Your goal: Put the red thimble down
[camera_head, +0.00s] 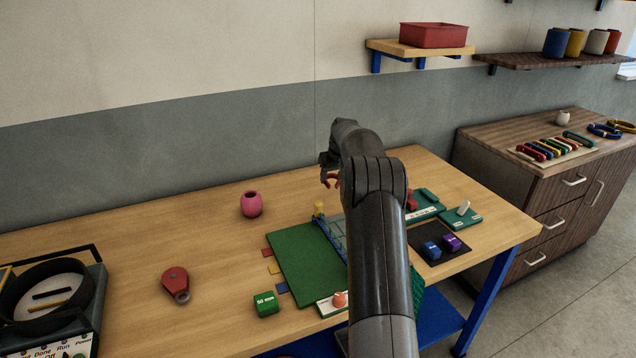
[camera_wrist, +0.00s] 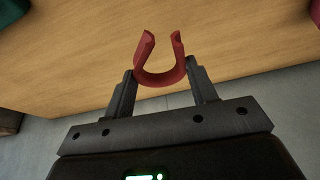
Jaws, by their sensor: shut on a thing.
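The red thimble (camera_wrist: 161,76) is a U-shaped piece. In the wrist view my gripper (camera_wrist: 163,84) is shut on its rounded end, one finger at each side, and its two open ends point away from the gripper. In the head view a bit of the red thimble (camera_head: 330,179) shows below my gripper (camera_head: 326,168), over the back of the wooden table (camera_head: 215,222). The thimble appears held above the table top, with nothing touching its open ends. My arm hides part of the table in the head view.
A green mat (camera_head: 302,262) with a blue-edged fixture lies mid-table. A pink pot (camera_head: 251,204), a red pulley block (camera_head: 175,282) and a green 50 mm block (camera_head: 265,303) stand left. A dark pad (camera_head: 440,250) with blue and purple blocks lies right. Bare wood shows at the back left.

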